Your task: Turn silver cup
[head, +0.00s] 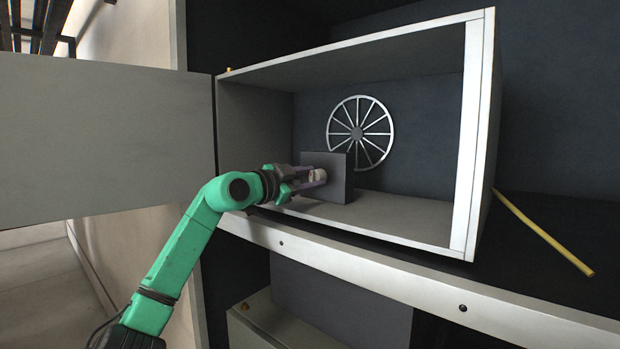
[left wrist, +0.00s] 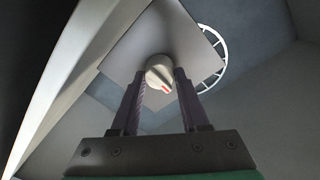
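The silver cup shows as a round, pale silver knob (head: 318,175) on the front of a dark grey box (head: 338,181) inside the open cabinet. In the left wrist view the knob (left wrist: 160,70) carries a red mark on its lower right. My left gripper (head: 312,177) reaches in from the left, its two fingers apart on either side of the knob. In the left wrist view the fingertips (left wrist: 160,76) lie right beside the knob's edges; whether they press on it I cannot tell. My right gripper is out of view.
A spoked grey wheel (head: 360,133) is on the cabinet's back wall. The cabinet door (head: 105,140) stands open at the left. The cabinet's white right edge (head: 468,140) and front shelf rail (head: 380,279) border the opening. A yellow stick (head: 545,235) lies at the right.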

